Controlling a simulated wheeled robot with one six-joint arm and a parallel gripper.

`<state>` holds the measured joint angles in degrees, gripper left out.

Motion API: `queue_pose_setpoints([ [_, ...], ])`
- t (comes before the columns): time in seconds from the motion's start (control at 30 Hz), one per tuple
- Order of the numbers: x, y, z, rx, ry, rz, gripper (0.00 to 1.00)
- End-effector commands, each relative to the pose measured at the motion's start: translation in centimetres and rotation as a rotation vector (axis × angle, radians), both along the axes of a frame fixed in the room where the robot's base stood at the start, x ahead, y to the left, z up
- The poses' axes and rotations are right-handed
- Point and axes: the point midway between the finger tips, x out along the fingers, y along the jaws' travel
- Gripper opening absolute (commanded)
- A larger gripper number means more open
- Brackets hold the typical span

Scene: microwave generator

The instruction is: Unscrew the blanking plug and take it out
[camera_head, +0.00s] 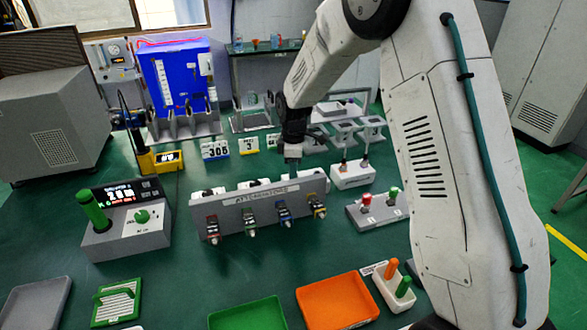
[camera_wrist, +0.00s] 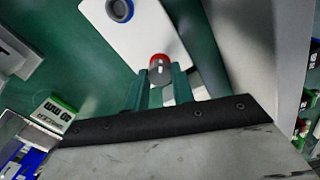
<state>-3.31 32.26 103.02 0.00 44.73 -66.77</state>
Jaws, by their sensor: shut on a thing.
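A white plate (camera_wrist: 150,35) lies behind and below the plug. I cannot tell whether the plug is still seated or clear of its hole. In the head view my gripper (camera_head: 292,158) points down behind the grey fixture, and the plug is too small to make out there.
In the head view, the grey fixture (camera_head: 268,193) with several coloured clips stands in front of my gripper. A white block with posts (camera_head: 352,175) is to its right. Green (camera_head: 248,315) and orange trays (camera_head: 337,300) lie nearer.

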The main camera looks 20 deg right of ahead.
Motion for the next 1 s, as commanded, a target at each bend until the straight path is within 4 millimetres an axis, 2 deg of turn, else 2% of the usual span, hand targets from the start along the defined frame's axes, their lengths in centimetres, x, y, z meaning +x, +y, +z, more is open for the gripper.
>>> queue_pose_setpoints([
  [0.23, 0.1, 0.0, 0.1, 0.0, -0.002, -0.001, 0.02],
  [0.27, 0.1, 0.0, 0.1, 0.0, -0.002, -0.001, 0.33],
  [0.3, 0.1, 0.0, 0.1, 0.0, -0.002, -0.001, 0.44],
  [0.33, 0.1, 0.0, 0.1, 0.0, -0.002, -0.001, 0.47],
  [0.67, 0.1, 0.0, 0.5, 0.0, -0.002, -0.001, 0.47],
  [1.0, 0.1, 0.0, 5.9, 0.001, -0.004, -0.001, 0.47],
])
